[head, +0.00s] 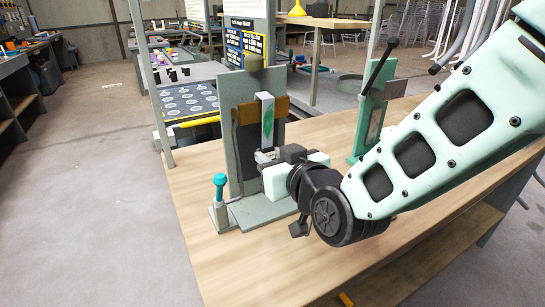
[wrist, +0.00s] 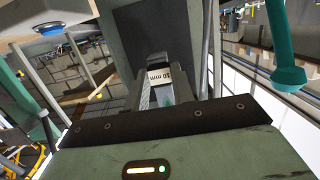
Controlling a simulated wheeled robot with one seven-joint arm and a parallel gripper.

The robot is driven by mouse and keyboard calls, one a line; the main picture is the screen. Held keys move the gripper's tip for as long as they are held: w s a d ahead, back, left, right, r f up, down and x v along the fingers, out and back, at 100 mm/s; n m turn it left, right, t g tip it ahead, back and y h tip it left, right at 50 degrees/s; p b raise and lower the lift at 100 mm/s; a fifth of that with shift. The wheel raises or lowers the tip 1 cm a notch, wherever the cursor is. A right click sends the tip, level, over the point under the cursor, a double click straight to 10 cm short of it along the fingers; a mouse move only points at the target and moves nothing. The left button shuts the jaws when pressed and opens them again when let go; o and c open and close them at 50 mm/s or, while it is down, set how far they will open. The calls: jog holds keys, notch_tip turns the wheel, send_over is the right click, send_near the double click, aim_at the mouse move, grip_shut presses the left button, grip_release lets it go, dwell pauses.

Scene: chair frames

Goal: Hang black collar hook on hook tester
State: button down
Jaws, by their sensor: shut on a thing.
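The hook tester (head: 230,113) is a grey upright plate on a grey base, standing on the wooden bench. A brown block sits across its front, and a lever with a teal knob (head: 220,180) stands at its left. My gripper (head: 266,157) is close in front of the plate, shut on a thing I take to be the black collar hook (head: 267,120). It shows as a pale upright bar with a green mark. In the wrist view it also shows a "mm" label (wrist: 155,78). Its collar and hooked end are not clear, nor whether it touches the tester.
A teal stand with a black lever (head: 372,110) is to the right on the wooden bench (head: 200,255). Behind is a table with a dark spotted mat (head: 190,101) and small black items. Posts and a sign board (head: 245,40) rise behind the tester. The bench's front left is clear.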

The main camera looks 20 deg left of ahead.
jog(key=shift+f, duration=0.2)
jog(key=c, duration=1.1)
grip_release()
jog(key=b+v, duration=0.1)
jog(key=v, duration=0.7)
dwell(0.5)
